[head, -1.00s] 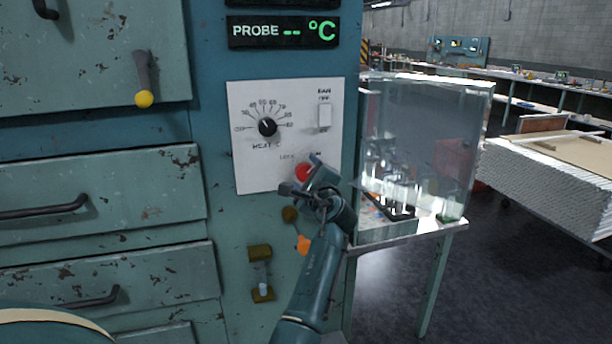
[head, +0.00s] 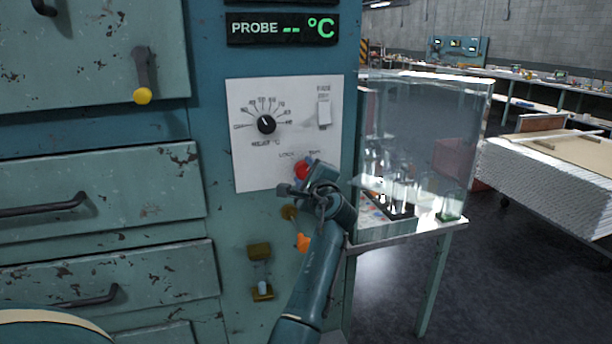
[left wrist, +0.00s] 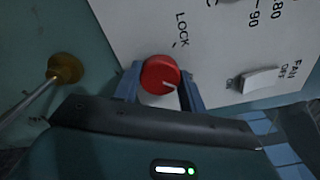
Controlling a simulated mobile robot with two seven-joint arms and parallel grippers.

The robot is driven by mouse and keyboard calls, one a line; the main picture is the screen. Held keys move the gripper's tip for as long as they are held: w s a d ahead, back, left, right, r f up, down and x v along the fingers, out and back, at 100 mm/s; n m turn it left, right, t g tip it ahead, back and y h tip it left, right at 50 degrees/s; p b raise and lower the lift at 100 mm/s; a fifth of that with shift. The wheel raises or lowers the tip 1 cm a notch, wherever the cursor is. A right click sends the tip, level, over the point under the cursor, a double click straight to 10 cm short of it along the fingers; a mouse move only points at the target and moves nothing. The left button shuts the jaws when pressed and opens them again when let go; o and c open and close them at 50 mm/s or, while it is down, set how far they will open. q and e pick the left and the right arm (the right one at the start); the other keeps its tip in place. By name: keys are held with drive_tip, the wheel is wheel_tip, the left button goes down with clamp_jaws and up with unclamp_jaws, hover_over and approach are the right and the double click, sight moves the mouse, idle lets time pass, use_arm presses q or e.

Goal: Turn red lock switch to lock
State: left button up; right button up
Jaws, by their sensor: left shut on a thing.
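The red lock switch (head: 302,170) is a round knob low on the white control panel (head: 245,175). In the left wrist view the red knob (left wrist: 160,74) sits between the two blue fingers of my left gripper (left wrist: 161,84). The gripper is shut on the knob, one finger on each side. The knob's white mark points to the lower right in that view, away from the printed word LOCK. In the head view my left gripper (head: 310,177) covers the lower right of the knob. My right gripper is not in view.
A black heat dial (head: 266,124) and a white fan switch (head: 324,113) are above on the panel. Below are an orange handle (head: 303,242) and a brass fitting (head: 260,251). A glass case (head: 425,125) with glassware stands close at the right. Drawers are at the left.

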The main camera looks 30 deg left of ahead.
use_arm(q)
drive_tip(key=n+b, duration=0.3)
drive_tip(key=n, duration=0.2)
drive_tip(key=shift+f, duration=0.15)
drive_tip(key=n+b, duration=0.3)
drive_tip(key=n, duration=0.1)
drive_tip(key=shift+b, duration=0.35)
drive_tip(key=n+b, duration=0.2)
drive_tip(key=n, duration=0.1)
drive_tip(key=n+b, duration=0.1)
drive_tip(key=n, duration=0.1)
drive_tip(key=shift+n+b, duration=0.75)
drive_tip(key=shift+n, duration=0.65)
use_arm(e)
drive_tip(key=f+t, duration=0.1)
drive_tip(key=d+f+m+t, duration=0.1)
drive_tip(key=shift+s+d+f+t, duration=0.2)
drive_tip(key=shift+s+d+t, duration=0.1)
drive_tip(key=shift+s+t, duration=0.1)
use_arm(q)
drive_tip(key=shift+r, duration=0.2)
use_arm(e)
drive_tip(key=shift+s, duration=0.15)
